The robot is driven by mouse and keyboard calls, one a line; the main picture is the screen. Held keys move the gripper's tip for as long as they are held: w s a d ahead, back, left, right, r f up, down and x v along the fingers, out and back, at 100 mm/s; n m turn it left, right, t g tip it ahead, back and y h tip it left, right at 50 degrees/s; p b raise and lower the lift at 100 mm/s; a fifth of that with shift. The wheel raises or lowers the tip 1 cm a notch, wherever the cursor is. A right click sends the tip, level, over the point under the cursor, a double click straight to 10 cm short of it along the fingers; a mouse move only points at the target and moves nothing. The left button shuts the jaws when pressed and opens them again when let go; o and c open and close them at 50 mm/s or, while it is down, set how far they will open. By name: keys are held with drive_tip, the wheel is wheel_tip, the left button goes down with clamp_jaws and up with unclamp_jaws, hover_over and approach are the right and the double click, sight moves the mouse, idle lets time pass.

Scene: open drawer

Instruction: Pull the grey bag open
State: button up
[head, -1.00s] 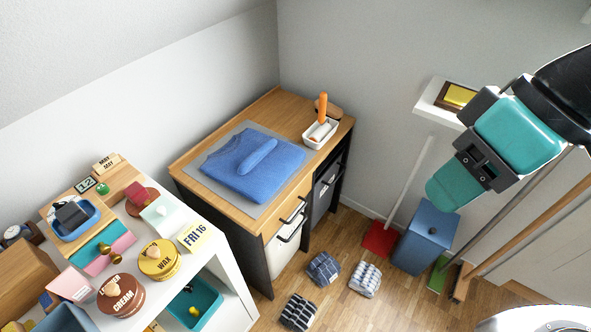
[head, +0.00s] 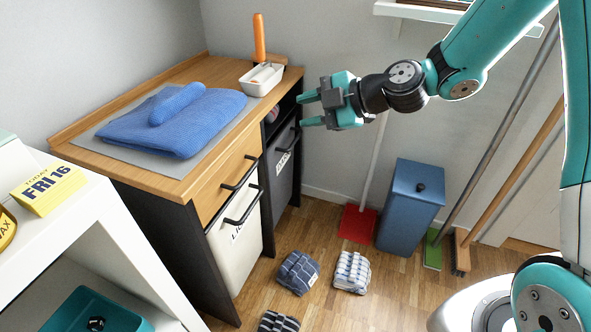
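The grey bag (head: 284,172) is a dark grey front with a pale printed label and a black bar handle, in the right bay of the wooden dresser. It looks shut, flush in its bay. My gripper (head: 303,110) is in front of the dresser's right end, above the bag's handle in the picture. Its two teal fingers are apart and nothing is between them. The gripper appears apart from the handle; its exact distance from it I cannot tell.
Left of the grey bag are a wooden drawer (head: 228,178) and a white bag (head: 236,243), both with black handles. Folded cloths (head: 298,272) lie on the floor in front. A blue bin (head: 410,208), a red dustpan (head: 357,224) and brooms stand at the right.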

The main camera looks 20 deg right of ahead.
drive_tip(key=w+d+f+n+t+b, duration=0.1)
drive_tip(key=w+d+f+t+b, duration=0.15)
drive_tip(key=f, duration=0.35)
drive_tip(key=w+d+f+n+t+b, duration=0.1)
drive_tip(key=w+d+f+b, duration=0.1)
drive_tip(key=d+f+b, duration=0.3)
drive_tip(key=n+t+h+b, duration=0.1)
drive_tip(key=t+h+b, duration=0.2)
drive_tip(key=b, duration=0.1)
approach(295, 141)
drive_tip(key=shift+d+b+x, duration=0.15)
drive_tip(key=shift+b+x, duration=0.6)
drive_tip(key=shift+x, duration=1.95)
drive_tip(key=shift+d+b+x, duration=0.15)
drive_tip(key=shift+b+x, duration=0.6)
drive_tip(key=shift+x, duration=1.9)
drive_tip(key=shift+w+f, duration=0.15)
drive_tip(key=shift+f, duration=0.05)
clamp_jaws()
